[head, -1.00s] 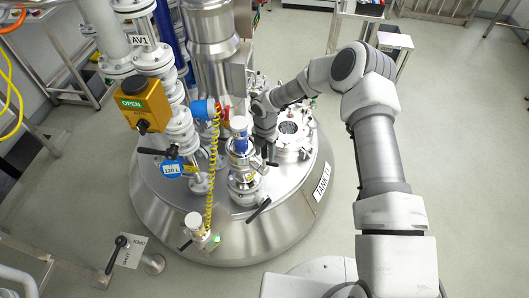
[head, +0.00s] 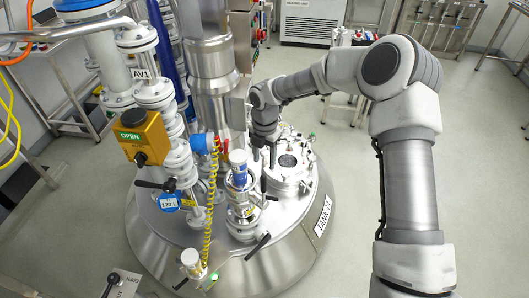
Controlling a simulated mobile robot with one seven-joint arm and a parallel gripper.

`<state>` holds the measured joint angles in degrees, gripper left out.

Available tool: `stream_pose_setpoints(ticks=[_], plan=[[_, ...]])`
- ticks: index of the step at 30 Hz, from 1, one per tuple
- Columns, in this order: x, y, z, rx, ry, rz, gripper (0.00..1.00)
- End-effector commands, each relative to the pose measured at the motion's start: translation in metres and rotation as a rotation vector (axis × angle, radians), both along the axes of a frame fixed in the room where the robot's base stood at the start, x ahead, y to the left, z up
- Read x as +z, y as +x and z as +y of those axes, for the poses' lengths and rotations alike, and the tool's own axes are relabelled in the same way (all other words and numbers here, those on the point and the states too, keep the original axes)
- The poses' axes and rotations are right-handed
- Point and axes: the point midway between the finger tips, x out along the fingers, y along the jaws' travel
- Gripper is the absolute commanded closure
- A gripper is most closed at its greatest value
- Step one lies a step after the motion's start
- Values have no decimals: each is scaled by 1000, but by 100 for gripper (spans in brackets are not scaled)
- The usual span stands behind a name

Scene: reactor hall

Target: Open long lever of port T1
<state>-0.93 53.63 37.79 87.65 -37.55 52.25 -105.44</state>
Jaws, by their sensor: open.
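The steel tank (head: 300,250) stands in the middle of the head view, its lid crowded with ports and valves. No T1 label can be read on it. A port with a blue and white cap (head: 239,172) stands at the front of the lid. A long black lever (head: 258,246) sticks out below it, and a smaller dark handle shows at its right side. My gripper (head: 264,168) points down over the lid, just behind and right of the capped port. It is open, with nothing seen between the fingers. Whether it touches anything cannot be told.
A round hatch (head: 288,172) lies on the lid right of my gripper. A yellow coiled hose (head: 210,205) hangs left of the capped port. An orange actuator marked OPEN (head: 141,137) and white pipes stand further left. The floor (head: 345,215) at the right is clear.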

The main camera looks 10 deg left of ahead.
Motion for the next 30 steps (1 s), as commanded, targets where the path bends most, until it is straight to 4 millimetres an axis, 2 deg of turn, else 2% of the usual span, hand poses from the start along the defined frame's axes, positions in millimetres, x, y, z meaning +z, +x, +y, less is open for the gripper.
stream_pose_setpoints(ticks=[3, 6, 25, 30], plan=[[18, 1, 0, -2, 0, -2, 44], [28, 1, -1, -1, 0, -1, 44], [34, 0, -1, -7, -2, -1, 44], [57, -3, -16, -109, -29, -32, 44]])
